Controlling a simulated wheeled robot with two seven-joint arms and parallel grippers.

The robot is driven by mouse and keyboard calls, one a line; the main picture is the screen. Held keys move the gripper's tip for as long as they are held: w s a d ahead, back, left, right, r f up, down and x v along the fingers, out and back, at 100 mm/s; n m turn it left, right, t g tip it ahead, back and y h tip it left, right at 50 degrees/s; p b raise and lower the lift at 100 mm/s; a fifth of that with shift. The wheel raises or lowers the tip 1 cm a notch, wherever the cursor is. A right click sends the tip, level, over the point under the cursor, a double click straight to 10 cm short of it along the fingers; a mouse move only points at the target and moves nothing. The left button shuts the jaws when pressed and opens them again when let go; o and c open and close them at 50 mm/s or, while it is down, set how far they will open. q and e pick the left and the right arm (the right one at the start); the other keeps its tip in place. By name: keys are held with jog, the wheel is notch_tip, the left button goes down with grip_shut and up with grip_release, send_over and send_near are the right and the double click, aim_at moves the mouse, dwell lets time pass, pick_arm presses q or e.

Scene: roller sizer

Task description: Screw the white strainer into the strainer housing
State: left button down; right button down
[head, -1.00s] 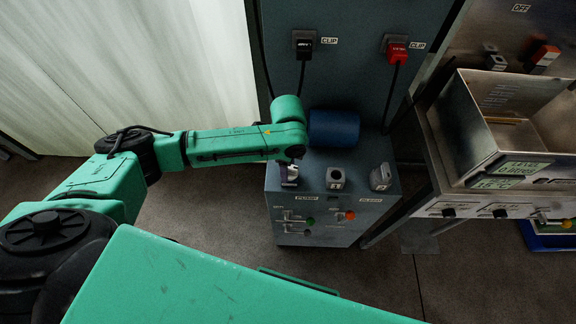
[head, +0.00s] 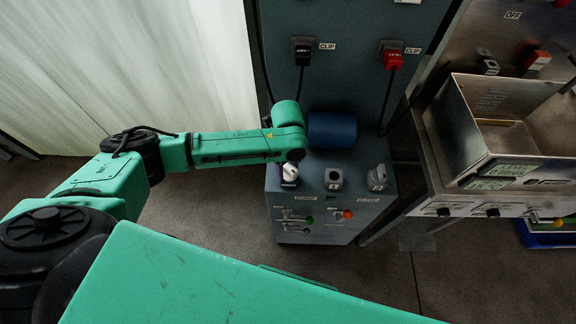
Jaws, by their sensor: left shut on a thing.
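The white strainer (head: 290,175) is a small white piece at the left end of the grey cabinet's top in the head view. My left gripper (head: 294,159) points down right over it and is shut on it; the fingers are dark and mostly hidden by the green wrist. A small dark fitting, probably the strainer housing (head: 288,185), is directly below the strainer. I cannot tell how deep the strainer sits in it. My right gripper is not in view.
On the cabinet (head: 310,200) stand a grey block with a hole (head: 333,180), a tilted grey piece (head: 377,178) and, behind, a blue cylinder (head: 332,130). Switches and buttons line its front. A metal hopper (head: 490,125) is to the right.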

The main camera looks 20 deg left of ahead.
pick_arm(q)
jog(key=shift+m, duration=0.3)
jog(key=shift+m+p, duration=0.6)
jog(key=shift+m, duration=0.4)
jog(key=m, duration=0.3)
jog(key=shift+f+p, duration=0.1)
jog(key=shift+p, duration=0.2)
jog(key=shift+d+m+p, duration=0.1)
jog(key=shift+m+p, duration=0.2)
jog(key=shift+m, duration=0.7)
jog(key=shift+c, duration=0.2)
grip_release()
